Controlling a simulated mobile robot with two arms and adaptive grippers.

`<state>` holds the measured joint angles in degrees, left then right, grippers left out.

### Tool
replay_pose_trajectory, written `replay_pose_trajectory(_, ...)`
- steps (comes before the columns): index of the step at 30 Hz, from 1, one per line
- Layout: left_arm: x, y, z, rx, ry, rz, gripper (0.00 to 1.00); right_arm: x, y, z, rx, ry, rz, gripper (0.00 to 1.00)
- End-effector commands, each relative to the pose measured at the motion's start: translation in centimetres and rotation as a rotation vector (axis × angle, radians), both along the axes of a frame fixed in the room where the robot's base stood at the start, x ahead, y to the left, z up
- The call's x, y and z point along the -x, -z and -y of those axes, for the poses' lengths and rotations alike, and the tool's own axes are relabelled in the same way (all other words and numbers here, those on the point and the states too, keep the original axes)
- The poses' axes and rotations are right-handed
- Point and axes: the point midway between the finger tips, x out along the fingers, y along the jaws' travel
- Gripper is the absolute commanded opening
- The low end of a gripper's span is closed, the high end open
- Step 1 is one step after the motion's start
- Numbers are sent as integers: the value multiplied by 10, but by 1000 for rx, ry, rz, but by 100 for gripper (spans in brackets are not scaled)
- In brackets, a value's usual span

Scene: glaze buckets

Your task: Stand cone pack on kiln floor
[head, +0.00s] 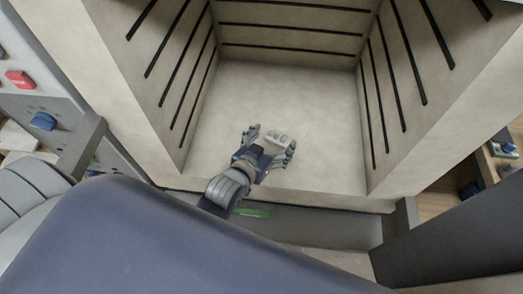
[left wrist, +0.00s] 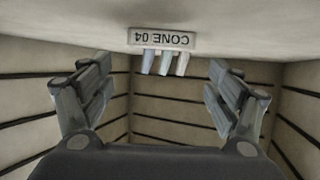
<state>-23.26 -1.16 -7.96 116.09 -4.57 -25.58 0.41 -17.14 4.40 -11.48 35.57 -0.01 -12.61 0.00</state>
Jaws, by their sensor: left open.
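The cone pack (head: 279,137) is a small pale block on the kiln floor (head: 315,170), near the middle of the chamber. In the left wrist view, which is upside down, the pack (left wrist: 161,39) shows its "CONE 04" label and three pale cones pointing away from the floor. It looks upright, with its base against the floor. My left gripper (head: 270,142) is open. Its fingers are spread on either side of the pack, and in the left wrist view the open fingers (left wrist: 160,82) show a clear gap from it. My right gripper is not in view.
The kiln walls (head: 170,75) carry dark grooves and enclose the floor on the left, back and right. A front sill (head: 310,195) edges the opening below my left wrist. Bare floor lies around the pack. A control panel (head: 40,115) with red and blue knobs stands at left.

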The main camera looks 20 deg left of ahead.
Motion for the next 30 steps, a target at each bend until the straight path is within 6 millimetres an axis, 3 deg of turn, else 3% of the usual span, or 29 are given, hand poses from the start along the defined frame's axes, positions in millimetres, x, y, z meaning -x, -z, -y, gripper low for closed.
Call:
replay_pose_trajectory(6, 39, -15, -4, 0, 0, -3, 83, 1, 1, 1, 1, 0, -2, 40)
replay_pose_trajectory(12, 62, -25, -7, -1, 0, -2, 83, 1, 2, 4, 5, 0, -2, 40)
replay_pose_trajectory(30, 72, -30, -8, 0, 0, 0, 83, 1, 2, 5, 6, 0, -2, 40)
